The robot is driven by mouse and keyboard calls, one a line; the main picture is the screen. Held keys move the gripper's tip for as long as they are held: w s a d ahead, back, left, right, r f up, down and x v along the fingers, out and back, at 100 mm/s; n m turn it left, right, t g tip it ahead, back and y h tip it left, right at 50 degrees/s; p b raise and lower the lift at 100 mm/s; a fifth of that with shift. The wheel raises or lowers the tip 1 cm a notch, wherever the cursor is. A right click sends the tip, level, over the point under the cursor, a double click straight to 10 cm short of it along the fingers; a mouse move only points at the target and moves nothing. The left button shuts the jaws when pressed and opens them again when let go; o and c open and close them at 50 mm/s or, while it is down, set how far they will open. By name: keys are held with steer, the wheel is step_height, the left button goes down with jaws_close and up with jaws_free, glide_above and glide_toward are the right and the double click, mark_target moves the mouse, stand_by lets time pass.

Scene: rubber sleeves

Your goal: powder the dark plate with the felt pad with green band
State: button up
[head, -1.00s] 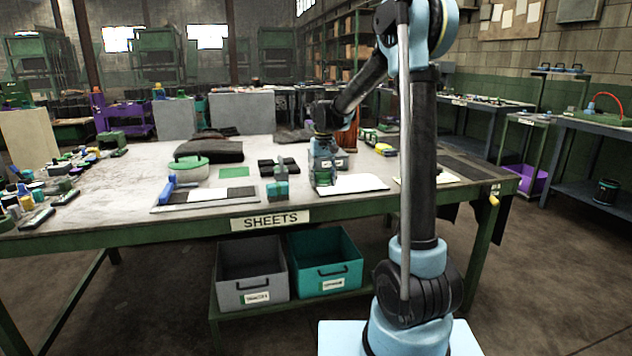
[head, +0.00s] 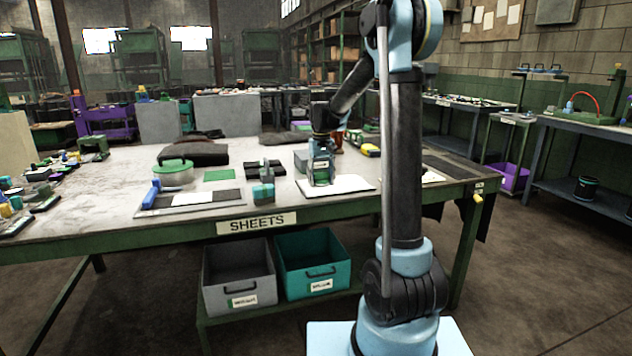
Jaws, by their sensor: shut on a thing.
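My gripper (head: 321,177) points down over the left half of a white sheet (head: 353,184) near the table's front edge. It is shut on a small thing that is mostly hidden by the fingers. I cannot make out a green band or felt on it, nor whether it touches the sheet. Left of it, a flat board with a blue handle (head: 154,192) bears a white strip (head: 193,198) between dark areas, one being a dark rectangle (head: 229,196). Which dark piece is the dark plate, I cannot tell.
A teal block (head: 263,193) stands between board and sheet, with dark blocks (head: 265,168) behind it. A green-lidded round tin (head: 175,173), a green square (head: 219,174) and a folded dark cloth (head: 195,153) lie farther back. Grey (head: 240,293) and teal (head: 312,281) bins sit below.

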mark_target(361, 177)
steer(key=shift+w+d+f, duration=0.1)
steer(key=shift+w+d, duration=0.75)
steer(key=shift+d, duration=2.05)
steer(key=shift+w+d+r, duration=0.1)
steer(key=shift+w+d, duration=0.7)
steer(key=shift+d, duration=2.05)
steer(key=shift+w+d+f, duration=0.1)
steer(key=shift+w+d, duration=0.75)
steer(key=shift+d, duration=2.05)
steer(key=shift+w+a, duration=0.2)
steer(key=shift+w, duration=0.4)
steer(key=shift+w+a, duration=0.15)
steer(key=shift+w, duration=0.45)
steer(key=shift+s+a+f, duration=0.1)
steer(key=shift+s+a, duration=0.4)
steer(key=shift+a, duration=1.3)
steer(key=shift+s+a+r, duration=0.1)
steer(key=shift+s+a, duration=0.45)
steer(key=shift+a, duration=1.3)
steer(key=shift+s+a+f, duration=0.1)
steer(key=shift+s+a, duration=0.4)
steer(key=shift+a, duration=1.3)
